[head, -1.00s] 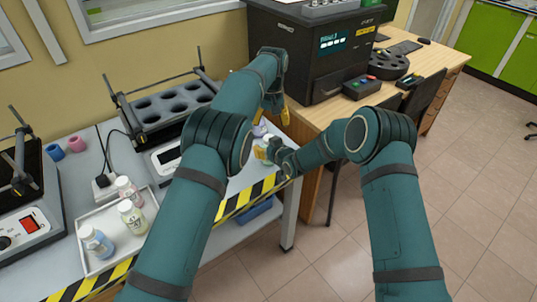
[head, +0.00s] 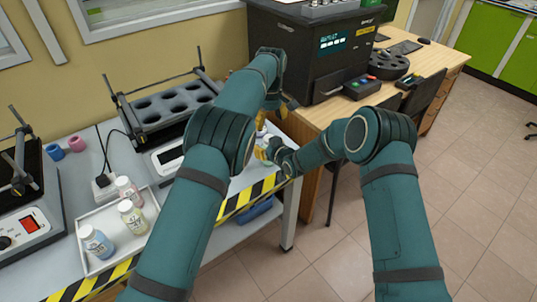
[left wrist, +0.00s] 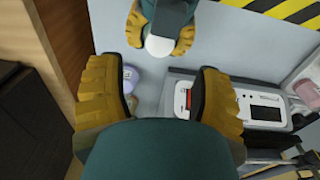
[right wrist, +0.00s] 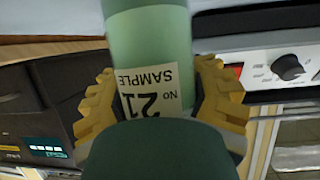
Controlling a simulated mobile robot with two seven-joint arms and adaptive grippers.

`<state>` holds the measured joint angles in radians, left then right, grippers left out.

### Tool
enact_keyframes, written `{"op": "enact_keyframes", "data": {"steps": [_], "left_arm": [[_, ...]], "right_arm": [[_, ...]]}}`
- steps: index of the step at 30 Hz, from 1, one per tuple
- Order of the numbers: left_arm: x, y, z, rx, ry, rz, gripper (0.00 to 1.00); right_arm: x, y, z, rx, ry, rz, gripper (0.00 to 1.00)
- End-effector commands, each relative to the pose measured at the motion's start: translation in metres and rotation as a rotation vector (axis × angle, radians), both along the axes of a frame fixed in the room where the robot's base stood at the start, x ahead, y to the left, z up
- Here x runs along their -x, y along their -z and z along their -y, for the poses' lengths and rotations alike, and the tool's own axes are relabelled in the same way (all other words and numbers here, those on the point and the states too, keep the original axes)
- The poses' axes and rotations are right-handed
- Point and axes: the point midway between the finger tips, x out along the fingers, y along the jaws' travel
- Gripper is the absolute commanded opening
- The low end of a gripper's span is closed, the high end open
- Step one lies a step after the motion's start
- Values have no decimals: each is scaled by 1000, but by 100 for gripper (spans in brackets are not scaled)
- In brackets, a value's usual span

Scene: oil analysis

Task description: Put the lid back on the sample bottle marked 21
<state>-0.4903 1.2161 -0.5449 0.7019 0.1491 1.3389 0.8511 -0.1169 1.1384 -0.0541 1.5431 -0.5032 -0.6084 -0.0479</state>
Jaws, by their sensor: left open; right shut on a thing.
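The sample bottle marked 21 (right wrist: 150,55) is pale green, and its label appears upside down in the right wrist view. My right gripper (right wrist: 165,95) is shut around its side. In the left wrist view, my right gripper (left wrist: 160,35) is at the top, with a white round end (left wrist: 159,46) between its fingers; I cannot tell whether this is a lid. My left gripper (left wrist: 163,85) is open and empty above the bench. A lilac round thing (left wrist: 130,75) lies beside its left finger, partly hidden; I cannot tell whether it is a loose lid. Both grippers are close together in the head view.
A white tray (head: 95,262) holds several bottles at the left. A blue ring-like piece (head: 55,152) and a pink one (head: 76,145) lie behind it. A rack with round holes (head: 170,105) and a white instrument (left wrist: 250,108) stand nearby. A black analyser (head: 300,50) is at the right.

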Motion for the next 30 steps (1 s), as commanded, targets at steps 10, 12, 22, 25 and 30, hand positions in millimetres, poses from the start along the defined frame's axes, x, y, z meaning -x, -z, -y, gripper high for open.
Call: {"op": "enact_keyframes", "data": {"steps": [10,12,22,25,30], "left_arm": [[-1,49,-1,-1,1,-3,65],[-2,57,-1,-1,1,-3,65],[-3,77,-1,0,0,0,65],[-3,78,-1,0,1,0,65],[-3,77,-1,0,1,0,56]], "right_arm": [[2,4,1,4,0,-8,0],[2,4,1,4,0,-8,0],[2,5,1,4,0,-9,0],[2,5,1,4,0,-9,0],[2,5,1,4,0,-9,0]]}}
